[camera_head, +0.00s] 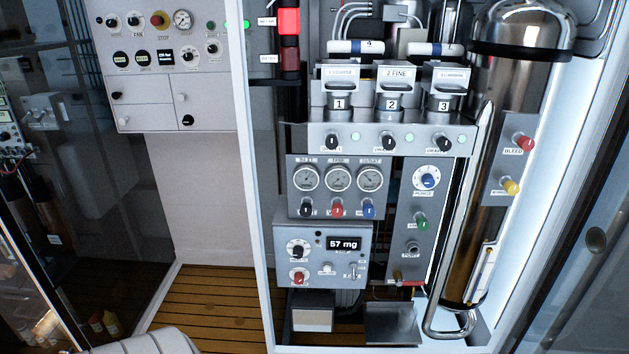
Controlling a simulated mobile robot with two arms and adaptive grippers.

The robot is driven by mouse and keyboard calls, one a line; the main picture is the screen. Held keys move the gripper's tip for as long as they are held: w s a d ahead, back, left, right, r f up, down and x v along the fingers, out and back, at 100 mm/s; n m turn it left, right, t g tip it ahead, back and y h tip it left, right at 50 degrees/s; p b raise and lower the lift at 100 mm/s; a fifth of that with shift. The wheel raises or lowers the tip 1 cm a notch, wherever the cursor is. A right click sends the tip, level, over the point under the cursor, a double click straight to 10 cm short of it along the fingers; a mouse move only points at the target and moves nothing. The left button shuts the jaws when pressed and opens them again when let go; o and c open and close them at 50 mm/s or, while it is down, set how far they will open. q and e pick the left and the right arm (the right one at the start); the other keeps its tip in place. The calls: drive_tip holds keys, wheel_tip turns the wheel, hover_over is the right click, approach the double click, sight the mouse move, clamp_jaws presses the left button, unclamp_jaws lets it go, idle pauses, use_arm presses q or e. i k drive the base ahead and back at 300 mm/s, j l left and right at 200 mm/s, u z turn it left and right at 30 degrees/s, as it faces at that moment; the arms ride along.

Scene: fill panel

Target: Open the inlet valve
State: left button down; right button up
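A grey gauge panel (338,187) sits in the middle of the open cabinet, with three round gauges in a row. Below the gauges are a black knob (306,209), a red knob (337,209) and a blue knob (368,210). Their small labels are too blurred to read, so I cannot tell which control is the inlet valve. To the right, a narrow panel holds a blue-centred dial (427,180) and a green knob (421,222). Neither of my grippers shows in the head view.
Above are three numbered filter housings (392,104). A control box (323,256) reads "57 mg". A tall metal cylinder (510,130) and a panel with red (525,144) and yellow (511,186) knobs stand right. The cabinet's white frame (253,180) borders the left; wooden floor (205,310) lies below.

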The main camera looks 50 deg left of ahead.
sight(305, 211)
drive_tip(key=u, duration=1.9)
